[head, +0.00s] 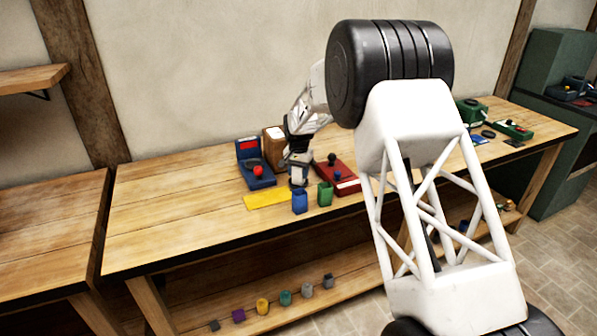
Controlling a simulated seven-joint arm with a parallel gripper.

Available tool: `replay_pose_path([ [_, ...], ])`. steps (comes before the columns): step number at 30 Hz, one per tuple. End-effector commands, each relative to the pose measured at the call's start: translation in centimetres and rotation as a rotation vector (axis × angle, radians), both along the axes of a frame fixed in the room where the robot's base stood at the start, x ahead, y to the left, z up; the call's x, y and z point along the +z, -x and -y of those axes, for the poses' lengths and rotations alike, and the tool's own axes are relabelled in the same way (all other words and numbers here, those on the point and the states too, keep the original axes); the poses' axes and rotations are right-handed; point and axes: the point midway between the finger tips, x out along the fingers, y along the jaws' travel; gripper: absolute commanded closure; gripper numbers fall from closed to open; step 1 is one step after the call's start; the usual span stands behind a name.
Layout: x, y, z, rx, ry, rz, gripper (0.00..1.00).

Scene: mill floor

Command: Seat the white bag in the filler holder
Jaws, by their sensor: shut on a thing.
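My gripper (298,166) is over the middle of the workbench, pointing down, small in the head view. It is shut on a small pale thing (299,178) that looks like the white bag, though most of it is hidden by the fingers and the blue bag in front. A blue machine with a red knob (256,172) stands just left of the gripper. A red machine with a black lever (343,180) stands just right of it. I cannot tell which part is the filler holder, or whether the pale thing touches the bench.
A blue bag (300,202) and a green bag (325,195) stand in front of the gripper. A yellow mat (265,201) lies to the left. A wooden box (273,145) is behind. Several coloured bags line the lower shelf (350,287). The workbench's left part (170,215) is clear.

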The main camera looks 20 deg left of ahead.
Motion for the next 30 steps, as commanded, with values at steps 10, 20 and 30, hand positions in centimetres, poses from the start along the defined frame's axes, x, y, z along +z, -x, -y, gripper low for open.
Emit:
replay_pose_path([
  [10,-0.3,0.0,0.0,0.000,0.000,0.000,0.43],
  [20,-0.3,0.0,0.0,0.000,0.000,0.000,0.43],
  [30,1.2,0.0,0.0,0.000,-0.001,0.001,0.43],
])
